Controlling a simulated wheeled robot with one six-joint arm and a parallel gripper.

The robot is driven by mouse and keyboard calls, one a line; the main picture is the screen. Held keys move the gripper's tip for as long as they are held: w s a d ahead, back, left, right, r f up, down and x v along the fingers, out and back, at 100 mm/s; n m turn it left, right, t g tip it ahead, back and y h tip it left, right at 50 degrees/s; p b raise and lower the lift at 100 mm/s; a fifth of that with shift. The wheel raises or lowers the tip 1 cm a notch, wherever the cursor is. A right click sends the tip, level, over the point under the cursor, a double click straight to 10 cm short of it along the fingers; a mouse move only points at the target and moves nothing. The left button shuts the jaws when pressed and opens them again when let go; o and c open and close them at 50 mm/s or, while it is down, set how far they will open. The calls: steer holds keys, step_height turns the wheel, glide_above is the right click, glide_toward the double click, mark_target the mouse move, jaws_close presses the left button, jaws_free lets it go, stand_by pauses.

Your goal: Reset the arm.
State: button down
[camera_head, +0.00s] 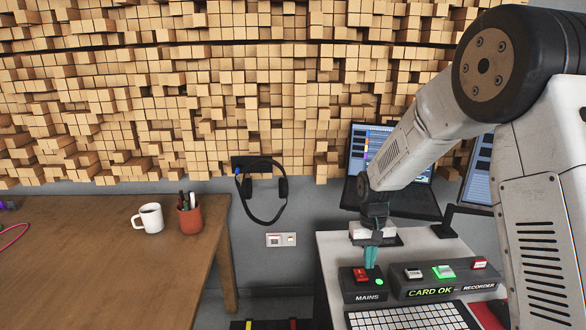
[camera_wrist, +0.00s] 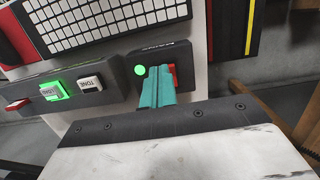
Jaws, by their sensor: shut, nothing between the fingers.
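My arm reaches down from the upper right in the head view. My gripper (camera_head: 371,257) has teal fingers, closed together and empty, pointing down just above the MAINS switch box (camera_head: 362,287). In the wrist view my gripper (camera_wrist: 157,80) covers part of that box, with the red rocker switch (camera_wrist: 172,74) beside the fingertips and the lit green lamp (camera_wrist: 140,69) on the other side. Whether the fingertips touch the box cannot be told.
A RECORDER box (camera_head: 440,291) reading CARD OK, with a lit green button (camera_head: 443,272), stands right of the MAINS box. A white key pad (camera_head: 410,317) is in front. Monitors (camera_head: 373,150) stand behind. A wooden table (camera_head: 90,255) holds a mug (camera_head: 149,218) and pen cup (camera_head: 190,217).

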steer(key=s+d+r+t, duration=0.1)
steer(key=s+r, duration=0.6)
steer(key=s, duration=0.4)
steer(key=s+d+r+t, duration=0.1)
steer(key=s+r, duration=0.6)
steer(key=s, duration=0.4)
steer(key=s+d+r+t, duration=0.1)
steer(key=s+r, duration=0.7)
steer(key=s, duration=0.4)
steer(key=shift+s, duration=0.15)
